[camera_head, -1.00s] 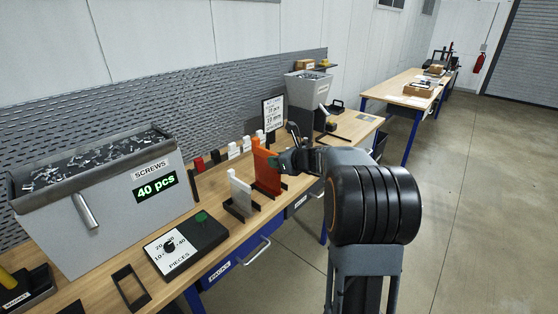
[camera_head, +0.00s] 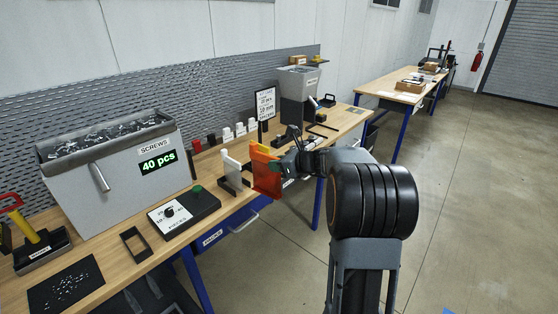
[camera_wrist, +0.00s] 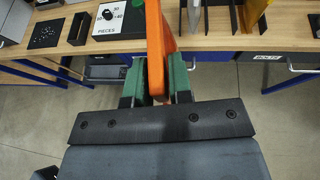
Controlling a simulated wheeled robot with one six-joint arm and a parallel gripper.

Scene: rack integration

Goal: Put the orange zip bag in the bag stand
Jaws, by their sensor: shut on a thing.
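The orange zip bag (camera_head: 266,177) is upright at the bench's front edge. My gripper (camera_head: 284,163) is shut on it from the right. In the wrist view the bag (camera_wrist: 156,35) stands between the two green fingers of my gripper (camera_wrist: 157,84), and its lower end reaches down between them. A black stand (camera_head: 234,187) with a white upright piece (camera_head: 231,165) is just left of the bag on the bench.
A black console (camera_head: 190,212) with a green button is left of the stand. A grey screws bin (camera_head: 120,175) reading 40 pcs is further left. Small white and dark pieces line the bench's back. A sign (camera_head: 265,103) stands behind the bag. Open floor lies right.

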